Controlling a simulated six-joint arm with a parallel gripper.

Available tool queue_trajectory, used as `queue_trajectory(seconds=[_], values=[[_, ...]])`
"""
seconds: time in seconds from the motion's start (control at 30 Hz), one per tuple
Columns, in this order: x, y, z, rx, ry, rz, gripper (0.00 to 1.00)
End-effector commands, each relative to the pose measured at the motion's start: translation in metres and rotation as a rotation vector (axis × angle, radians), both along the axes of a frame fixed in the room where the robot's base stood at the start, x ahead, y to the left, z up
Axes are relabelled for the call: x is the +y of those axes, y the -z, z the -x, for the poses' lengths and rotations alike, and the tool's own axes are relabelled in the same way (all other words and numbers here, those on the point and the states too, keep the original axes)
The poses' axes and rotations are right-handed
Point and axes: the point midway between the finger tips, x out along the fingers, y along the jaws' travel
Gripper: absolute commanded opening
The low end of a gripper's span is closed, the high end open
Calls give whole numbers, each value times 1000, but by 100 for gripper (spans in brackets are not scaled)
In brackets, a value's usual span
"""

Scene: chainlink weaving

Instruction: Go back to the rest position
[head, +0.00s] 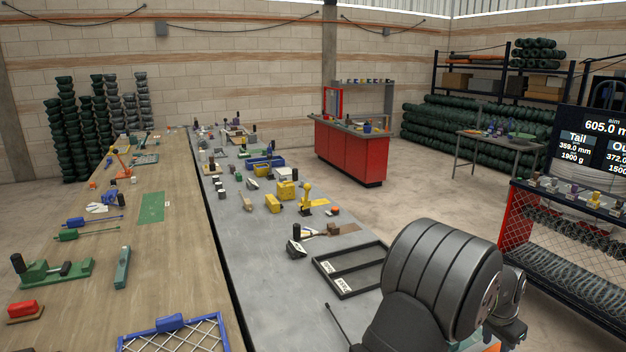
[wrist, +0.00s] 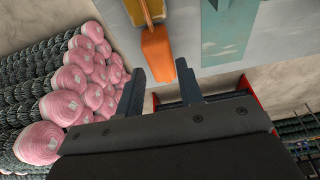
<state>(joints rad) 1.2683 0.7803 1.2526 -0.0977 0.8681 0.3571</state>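My gripper (wrist: 160,67) shows in the wrist view with its two dark fingers apart. Nothing is seen held between them. An orange-handled thing (wrist: 157,52) lies beyond the fingertips at the table edge, apart from them as far as I can tell. In the head view my dark arm fills the lower right, over the near right part of the grey table, and my gripper cannot be made out there.
The grey table (head: 262,300) holds a black two-slot frame (head: 345,293) near my arm. The wooden table (head: 180,262) is on the left. A mesh rack (head: 517,215) stands at right. Pink-ended rolls (wrist: 70,77) and a teal piece (wrist: 228,35) show in the wrist view.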

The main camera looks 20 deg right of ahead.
Motion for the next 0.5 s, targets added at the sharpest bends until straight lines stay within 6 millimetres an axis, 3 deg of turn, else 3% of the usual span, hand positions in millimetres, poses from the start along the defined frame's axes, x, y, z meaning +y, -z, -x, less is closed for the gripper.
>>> queue_trajectory(seconds=[0.37,0.5], values=[[20,-75,0,0,0,-1,34],[13,-76,0,27,-96,-20,34]])
